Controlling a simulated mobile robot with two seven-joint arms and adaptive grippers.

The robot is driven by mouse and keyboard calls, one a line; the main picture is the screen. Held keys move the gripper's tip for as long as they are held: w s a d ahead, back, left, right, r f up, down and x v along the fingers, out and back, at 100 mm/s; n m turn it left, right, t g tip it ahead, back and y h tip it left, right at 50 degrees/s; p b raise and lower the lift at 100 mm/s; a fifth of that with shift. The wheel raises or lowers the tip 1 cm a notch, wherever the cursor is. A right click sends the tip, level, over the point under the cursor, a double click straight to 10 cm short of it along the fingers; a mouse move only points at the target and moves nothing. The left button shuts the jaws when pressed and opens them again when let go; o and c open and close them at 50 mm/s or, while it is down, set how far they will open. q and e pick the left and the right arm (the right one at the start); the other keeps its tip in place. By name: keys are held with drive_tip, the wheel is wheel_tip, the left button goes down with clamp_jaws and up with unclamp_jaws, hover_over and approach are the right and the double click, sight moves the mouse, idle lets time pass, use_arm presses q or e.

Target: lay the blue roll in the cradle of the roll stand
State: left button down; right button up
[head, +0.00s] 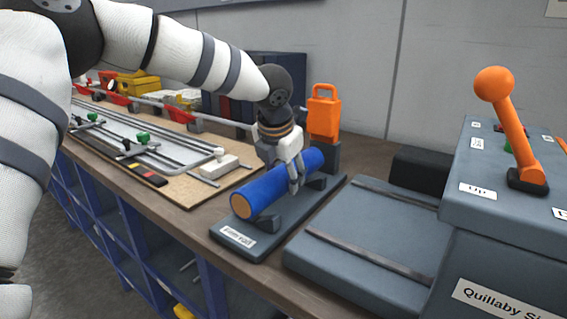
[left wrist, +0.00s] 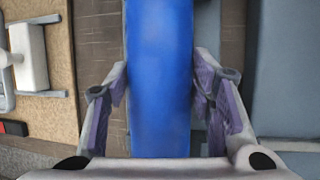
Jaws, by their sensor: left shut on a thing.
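The blue roll (head: 266,191) lies lengthwise over the roll stand (head: 243,242), a dark grey base with upright cradle supports. My left gripper (head: 295,184) comes down from above and is shut on the roll near its middle. In the left wrist view the roll (left wrist: 160,80) runs between the two fingers (left wrist: 160,100) of my left gripper. The roll looks level and low at the supports; whether it rests fully on them I cannot tell. The far support is partly hidden by the roll and the gripper. My right gripper is not in view.
An orange handled piece (head: 323,112) stands behind the roll. A grey machine with an orange lever (head: 513,120) and a flat grey bed (head: 365,235) are to the right. A board with rails (head: 150,140) is to the left. The bench front edge drops to blue shelving (head: 130,235).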

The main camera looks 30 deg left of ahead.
use_arm(q)
drive_tip(key=shift+f, duration=0.45)
drive_tip(key=c, duration=0.6)
unclamp_jaws()
drive_tip(key=shift+c, duration=0.2)
drive_tip(key=o, duration=0.5)
drive_tip(key=shift+f, duration=0.1)
drive_tip(key=shift+o, duration=0.2)
drive_tip(key=shift+r, duration=4.55)
